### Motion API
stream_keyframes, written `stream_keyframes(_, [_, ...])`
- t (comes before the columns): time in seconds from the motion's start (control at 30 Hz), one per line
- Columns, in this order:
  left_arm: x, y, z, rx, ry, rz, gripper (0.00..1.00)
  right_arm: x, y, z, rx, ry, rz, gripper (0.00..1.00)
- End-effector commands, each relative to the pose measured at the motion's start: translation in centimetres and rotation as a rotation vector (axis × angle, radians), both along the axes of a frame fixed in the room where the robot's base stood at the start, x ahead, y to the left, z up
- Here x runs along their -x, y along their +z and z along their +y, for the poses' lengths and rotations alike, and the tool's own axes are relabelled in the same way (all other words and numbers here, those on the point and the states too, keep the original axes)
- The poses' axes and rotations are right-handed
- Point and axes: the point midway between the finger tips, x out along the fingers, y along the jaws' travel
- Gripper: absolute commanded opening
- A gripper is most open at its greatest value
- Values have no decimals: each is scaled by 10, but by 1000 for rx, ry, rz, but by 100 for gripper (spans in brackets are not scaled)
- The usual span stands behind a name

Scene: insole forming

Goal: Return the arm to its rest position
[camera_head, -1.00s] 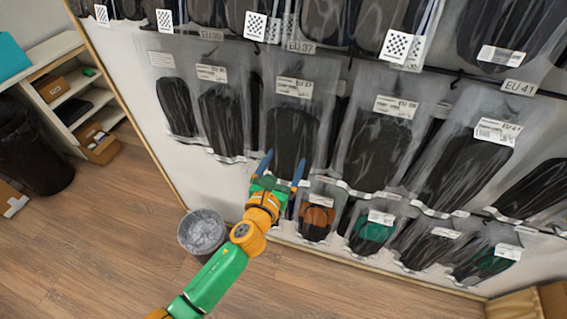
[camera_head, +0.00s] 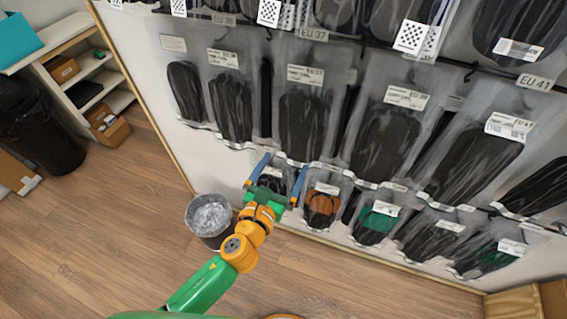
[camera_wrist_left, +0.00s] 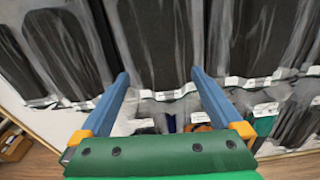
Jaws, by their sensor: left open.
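My left arm (camera_head: 240,252), green and orange, reaches up from the bottom of the head view. Its gripper (camera_head: 280,172) is open, with two blue fingers apart and nothing between them. It is in front of the lower row of bagged insoles on the wall rack, near a small dark insole pack (camera_head: 272,180). In the left wrist view the open gripper (camera_wrist_left: 160,80) faces the hanging bags, with a dark insole bag (camera_wrist_left: 160,45) beyond the fingers. I cannot tell whether the fingers touch any bag. My right gripper is not in view.
The wall rack (camera_head: 150,100) holds several rows of bagged insoles with size labels. A lined waste bin (camera_head: 210,215) stands on the floor beside my arm. A shelf unit (camera_head: 70,45), a black bin (camera_head: 40,130) and cardboard boxes are at left. The wooden floor (camera_head: 110,230) is clear between.

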Motion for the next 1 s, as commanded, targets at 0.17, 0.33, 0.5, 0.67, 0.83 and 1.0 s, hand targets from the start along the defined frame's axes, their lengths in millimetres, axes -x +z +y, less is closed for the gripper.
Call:
stream_keyframes(0.17, [9,0,3,3,0,3,100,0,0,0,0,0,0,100])
stream_keyframes(0.33, [14,-79,27,278,120,300,100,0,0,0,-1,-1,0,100])
stream_keyframes(0.5, [82,-233,90,975,648,832,100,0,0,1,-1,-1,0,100])
stream_keyframes(0.67, [205,-334,141,1643,1415,983,100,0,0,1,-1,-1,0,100])
stream_keyframes(0.83, [316,-373,165,2094,2088,716,100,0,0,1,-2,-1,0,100])
stream_keyframes(1.0, [354,-380,169,-2073,-2158,-486,100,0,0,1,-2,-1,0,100])
